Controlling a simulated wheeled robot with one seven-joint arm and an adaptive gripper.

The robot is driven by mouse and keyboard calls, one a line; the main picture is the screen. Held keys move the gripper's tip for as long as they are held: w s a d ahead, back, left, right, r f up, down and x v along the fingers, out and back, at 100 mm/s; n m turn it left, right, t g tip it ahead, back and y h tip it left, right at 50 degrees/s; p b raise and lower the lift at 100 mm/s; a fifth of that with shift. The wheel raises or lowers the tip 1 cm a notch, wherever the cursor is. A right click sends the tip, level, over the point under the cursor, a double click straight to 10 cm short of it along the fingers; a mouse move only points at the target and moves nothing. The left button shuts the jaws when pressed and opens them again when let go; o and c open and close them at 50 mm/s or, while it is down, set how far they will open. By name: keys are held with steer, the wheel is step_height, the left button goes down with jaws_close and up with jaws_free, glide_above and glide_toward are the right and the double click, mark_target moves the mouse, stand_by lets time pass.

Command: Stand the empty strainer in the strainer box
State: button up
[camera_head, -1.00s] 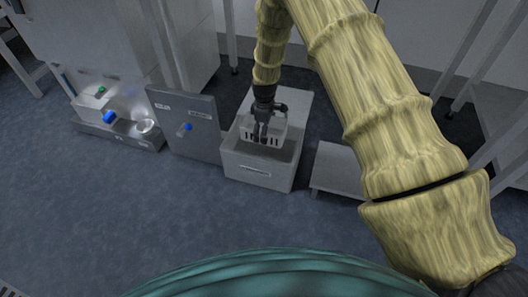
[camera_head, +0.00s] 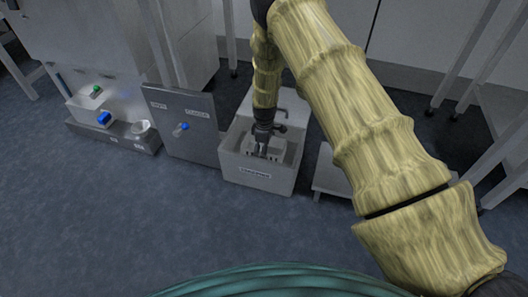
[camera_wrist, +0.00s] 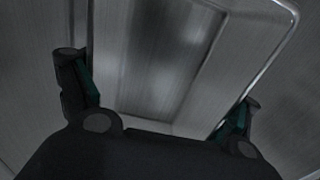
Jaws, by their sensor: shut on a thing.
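The strainer (camera_head: 279,147) is a pale slotted metal basket. It is down inside the strainer box (camera_head: 256,181), a grey open box with a label on its front. In the wrist view the strainer (camera_wrist: 165,60) fills the middle, with its wall and rim between my fingers, and it looks empty. My gripper (camera_head: 262,152) points down into the box and is shut on the strainer. Its fingertips show on both sides in the wrist view (camera_wrist: 160,110). Whether the strainer touches the box floor is hidden.
A grey panel (camera_head: 190,142) with a blue knob stands just left of the box. Further left is a low unit (camera_head: 130,143) with a blue part, a green part and a round cup. A low grey stand (camera_head: 331,179) is at the right. The floor in front is clear.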

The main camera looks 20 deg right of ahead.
steer(key=shift+r, duration=0.1)
steer(key=o, duration=0.9)
steer(key=shift+c, duration=0.2)
step_height(320, 180, up, 8)
steer(key=p, duration=0.4)
steer(key=shift+f, duration=0.2)
